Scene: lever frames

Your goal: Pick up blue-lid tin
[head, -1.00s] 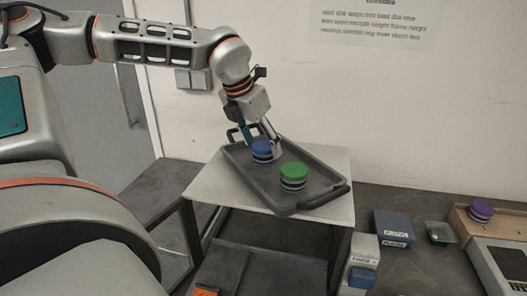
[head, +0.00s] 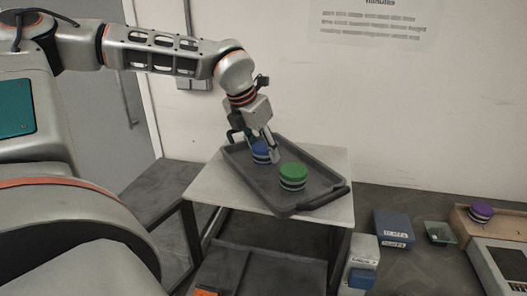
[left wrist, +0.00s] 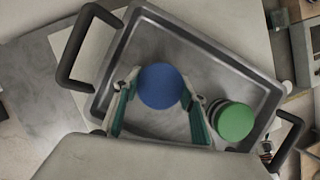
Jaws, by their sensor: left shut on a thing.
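The blue-lid tin (head: 261,152) stands in the far left part of a dark grey tray (head: 297,206). My left gripper (head: 260,154) reaches down from above and is shut on this tin, one finger on each side. In the left wrist view the round blue lid (left wrist: 160,86) shows between the two fingers of my left gripper (left wrist: 160,100). The tin's body is mostly hidden by the fingers and lid. I cannot tell whether it is lifted off the tray floor. My right gripper is not in view.
A green-lid tin (head: 293,176) stands in the tray, close to the right finger. The tray, with raised handles, rests on a small light table (head: 215,190). A purple-lid tin (head: 480,212), blue boxes (head: 393,228) and a small green dish (head: 440,232) lie on the right.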

